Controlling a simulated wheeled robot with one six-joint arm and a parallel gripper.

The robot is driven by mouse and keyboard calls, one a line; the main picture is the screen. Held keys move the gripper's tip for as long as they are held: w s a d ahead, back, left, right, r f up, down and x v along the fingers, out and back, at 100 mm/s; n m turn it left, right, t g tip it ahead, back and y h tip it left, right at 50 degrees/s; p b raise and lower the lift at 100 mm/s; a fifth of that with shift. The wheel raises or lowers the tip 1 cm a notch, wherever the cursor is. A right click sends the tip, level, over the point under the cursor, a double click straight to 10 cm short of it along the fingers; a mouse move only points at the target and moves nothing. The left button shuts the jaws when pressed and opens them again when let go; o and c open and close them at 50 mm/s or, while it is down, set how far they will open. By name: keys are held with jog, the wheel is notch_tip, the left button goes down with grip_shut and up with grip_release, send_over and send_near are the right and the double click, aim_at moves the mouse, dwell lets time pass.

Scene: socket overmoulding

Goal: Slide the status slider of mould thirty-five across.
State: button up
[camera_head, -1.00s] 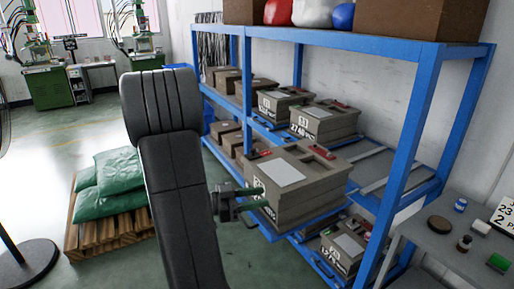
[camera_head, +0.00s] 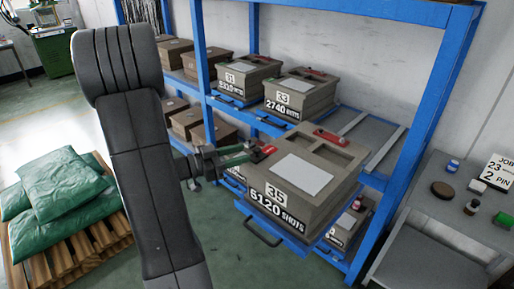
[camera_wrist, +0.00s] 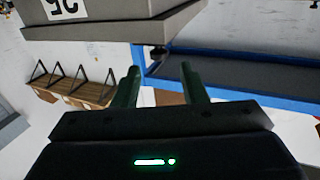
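Mould thirty-five (camera_head: 282,205) is a grey-brown block labelled 35 and 6120 shots, on a blue pull-out shelf of the rack. A white sheet (camera_head: 303,173) and a red bar (camera_head: 333,138) are on its top. A smaller red strip (camera_head: 262,151) shows by its left edge. I cannot tell which red piece is the status slider. My gripper (camera_head: 245,155), with green fingers, is at the mould's top left edge, close to the red strip; contact is unclear. In the wrist view my gripper (camera_wrist: 160,84) is open with nothing between the fingers, below the mould's inverted label (camera_wrist: 64,6).
The blue rack (camera_head: 425,100) holds other moulds, including mould 33 (camera_head: 308,96) and mould 31 (camera_head: 238,82) behind. A grey side table (camera_head: 430,220) with small pots stands at right. Green sacks (camera_head: 60,190) lie on a wooden pallet at left.

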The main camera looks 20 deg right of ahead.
aim_at(258, 149)
jog(key=d, duration=0.6)
jog(key=shift+d+p, duration=0.2)
jog(key=shift+p, duration=0.15)
